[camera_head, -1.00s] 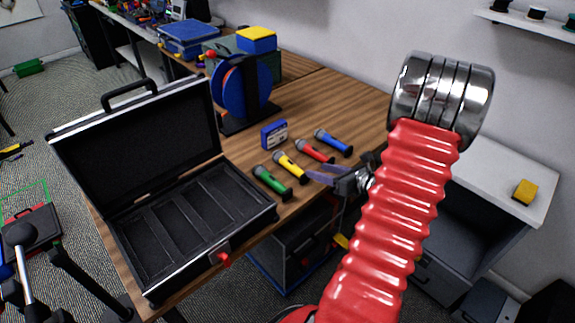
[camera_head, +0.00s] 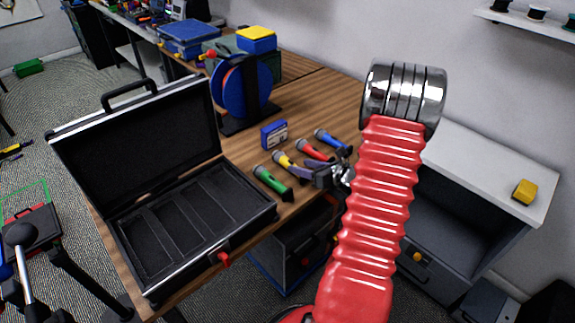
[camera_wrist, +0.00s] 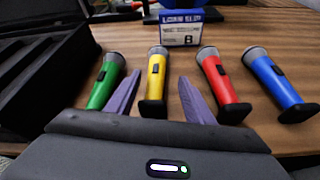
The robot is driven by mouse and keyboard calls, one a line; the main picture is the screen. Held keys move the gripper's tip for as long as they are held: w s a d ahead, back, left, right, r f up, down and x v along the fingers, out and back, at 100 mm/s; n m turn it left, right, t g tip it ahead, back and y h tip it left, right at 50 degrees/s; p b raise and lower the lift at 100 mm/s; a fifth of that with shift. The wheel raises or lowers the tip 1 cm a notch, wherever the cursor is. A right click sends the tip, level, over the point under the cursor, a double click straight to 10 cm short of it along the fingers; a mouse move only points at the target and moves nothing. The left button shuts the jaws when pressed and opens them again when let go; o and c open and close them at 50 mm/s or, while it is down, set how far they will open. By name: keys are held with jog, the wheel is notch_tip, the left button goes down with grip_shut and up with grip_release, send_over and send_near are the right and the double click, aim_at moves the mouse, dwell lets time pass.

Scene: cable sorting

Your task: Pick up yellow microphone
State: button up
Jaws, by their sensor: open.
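The yellow microphone (camera_wrist: 156,80) lies on the wooden table in the wrist view, its grey head pointing away from me. It also shows in the head view (camera_head: 284,162), partly covered by my gripper. My gripper (camera_wrist: 160,95) is open, with one purple finger to the left of the yellow microphone and the other to its right. The fingers appear apart from it. A green microphone (camera_wrist: 106,84) lies to the left of the left finger. A red microphone (camera_wrist: 222,84) lies to the right of the right finger, and a blue microphone (camera_wrist: 275,85) lies farther right.
An open black case (camera_head: 262,205) with empty compartments stands left of the microphones. A small blue box (camera_head: 274,134) stands behind them, and a blue cable reel (camera_head: 228,92) farther back. The wooden table (camera_head: 320,95) is clear at the back right.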

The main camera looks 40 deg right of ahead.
aim_at(292, 163)
jog(key=shift+w+f, duration=0.1)
jog(key=shift+w, duration=0.15)
jog(key=shift+a+x, duration=0.15)
jog(key=shift+x, duration=1.1)
jog(key=shift+a+x, duration=0.15)
jog(key=shift+x, duration=1.1)
jog(key=shift+c, duration=0.5)
grip_shut()
